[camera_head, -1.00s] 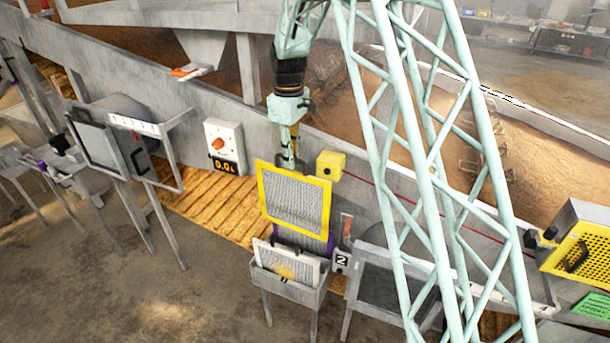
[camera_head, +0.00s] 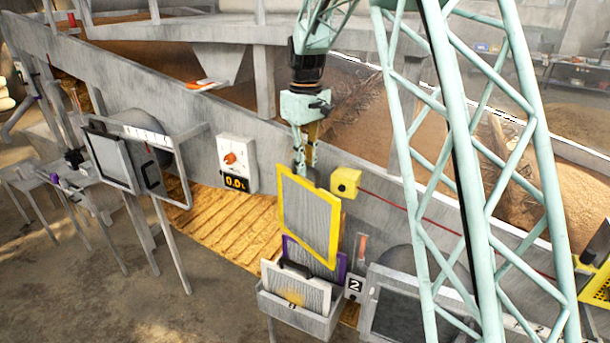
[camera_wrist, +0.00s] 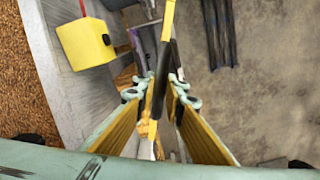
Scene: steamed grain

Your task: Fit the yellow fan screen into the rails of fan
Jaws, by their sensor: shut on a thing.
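The yellow fan screen (camera_head: 309,222) is a grey mesh panel in a yellow frame. It hangs upright, slightly tilted, from my gripper (camera_head: 304,170). In the wrist view my gripper (camera_wrist: 164,108) is shut around a dark handle on the screen, whose yellow edge (camera_wrist: 168,18) shows beyond the fingers. A fan with an empty-looking metal frame (camera_head: 181,185) and a dark-edged panel (camera_head: 108,158) stands at the left. Another fan housing (camera_head: 405,312) stands at lower right by the number 2 plate. Rail details are too small to tell.
A grey holder (camera_head: 292,312) below the held screen contains a white-framed screen (camera_head: 312,288) and a purple-framed screen (camera_head: 343,268). A yellow box (camera_head: 345,182) sits right beside the held screen. A white dial box (camera_head: 237,162) is on the wall. Floor at lower left is clear.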

